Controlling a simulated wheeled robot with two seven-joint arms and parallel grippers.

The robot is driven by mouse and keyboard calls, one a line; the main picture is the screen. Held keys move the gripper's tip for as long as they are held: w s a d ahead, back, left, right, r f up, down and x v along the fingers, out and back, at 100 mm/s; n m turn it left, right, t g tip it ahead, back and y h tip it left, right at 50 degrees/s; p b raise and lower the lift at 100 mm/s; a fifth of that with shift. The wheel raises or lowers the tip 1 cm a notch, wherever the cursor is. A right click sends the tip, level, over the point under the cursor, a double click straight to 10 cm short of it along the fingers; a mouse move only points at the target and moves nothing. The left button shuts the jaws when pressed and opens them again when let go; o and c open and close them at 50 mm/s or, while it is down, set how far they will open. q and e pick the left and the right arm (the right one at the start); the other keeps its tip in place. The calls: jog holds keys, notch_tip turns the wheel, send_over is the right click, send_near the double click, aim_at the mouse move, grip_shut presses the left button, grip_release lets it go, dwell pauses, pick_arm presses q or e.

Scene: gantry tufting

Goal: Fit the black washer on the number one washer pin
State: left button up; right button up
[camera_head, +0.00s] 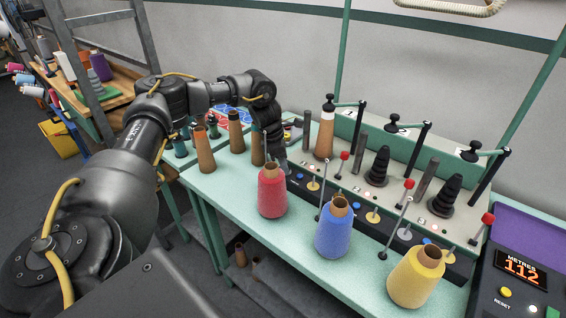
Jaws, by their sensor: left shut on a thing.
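My left gripper (283,162) points down at the left end of the black rail (345,207), just behind the red cone. It is shut on a small dark thing, likely the black washer, which I cannot tell apart from the dark fingers. Which pin is number one I cannot read clearly. My right gripper is not in view.
Red (272,192), blue (334,232) and yellow (415,277) yarn cones stand along the front of the green table (237,203). Red-knobbed levers (408,184) rise by the rail. Brown cones (204,152) stand at left. A counter box (520,275) sits at right.

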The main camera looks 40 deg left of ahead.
pick_arm(q)
jog(key=shift+s+f, duration=0.35)
jog(key=shift+f, duration=0.25)
jog(key=o, duration=1)
jog(key=shift+d, duration=0.1)
jog(key=shift+o, duration=0.2)
jog(key=v, duration=0.3)
jog(key=w+b+v, duration=0.1)
jog(key=v, duration=0.2)
jog(key=shift+w+r, duration=0.1)
jog(key=shift+r, duration=0.35)
jog(key=v, duration=0.5)
jog(key=shift+s, duration=0.25)
